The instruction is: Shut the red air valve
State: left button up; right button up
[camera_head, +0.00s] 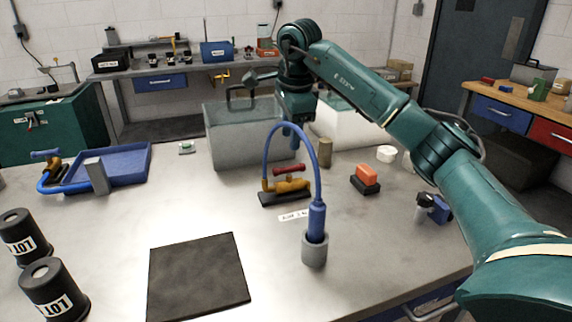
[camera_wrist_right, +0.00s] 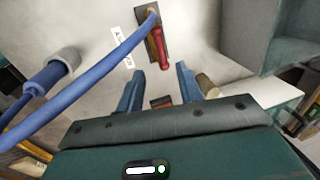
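The red valve handle (camera_head: 289,170) sits on top of a brass valve body (camera_head: 286,185) on a dark base plate, in the middle of the bench. The handle looks roughly in line with the body. A blue hose (camera_head: 270,140) arches from the valve to a grey holder. My right gripper (camera_head: 293,138) is above and behind the valve, apart from it. In the right wrist view the red handle (camera_wrist_right: 158,47) lies ahead of my right fingers (camera_wrist_right: 158,88), which are spread with nothing between them. My left gripper is not in view.
The grey hose holder (camera_head: 314,250) stands in front of the valve. Clear tanks (camera_head: 235,140) stand behind it. An orange-and-black block (camera_head: 366,180) is to the right. A dark mat (camera_head: 198,277), black LOT weights (camera_head: 53,290) and a blue tray (camera_head: 120,165) lie left.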

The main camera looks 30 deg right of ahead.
aim_at(288, 168)
jog(key=f, duration=0.3)
jog(key=w+f, duration=0.1)
jog(key=f, duration=0.5)
jog(key=shift+w+d+f, duration=0.15)
jog(key=shift+w+d, duration=0.05)
jog(key=shift+w, duration=0.2)
jog(key=shift+c, duration=0.3)
grip_shut()
